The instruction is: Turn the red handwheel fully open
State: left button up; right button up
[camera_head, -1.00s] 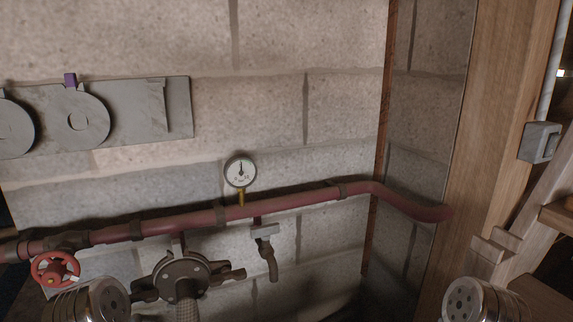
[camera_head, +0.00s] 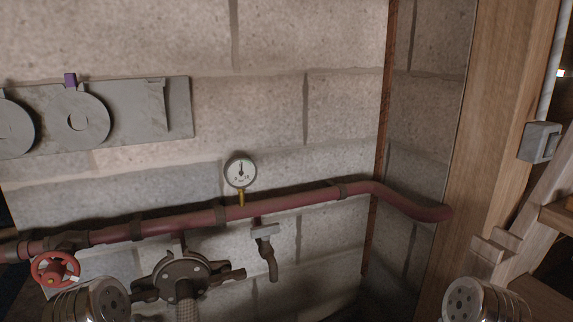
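The red handwheel (camera_head: 56,268) is at the lower left, on a valve of the dark red pipe (camera_head: 285,198) that runs along the stone wall. A small yellow mark shows on the wheel. A round metal part of my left arm stands just below and right of the wheel, close to it in the picture. A similar round metal part of my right arm is at the lower right, far from the wheel. No gripper fingers show in this view. I see nothing holding the wheel.
A dial gauge (camera_head: 240,171) rises from the pipe, with a small tap (camera_head: 267,250) below it. A dark round fitting (camera_head: 182,275) sits right of the wheel. A grey plate (camera_head: 150,112) with discs hangs above. A wooden post (camera_head: 490,140) stands at right.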

aim_at(53, 276)
jog(key=u, duration=1.5)
jog(key=j+z, duration=0.15)
jog(key=j, duration=0.15)
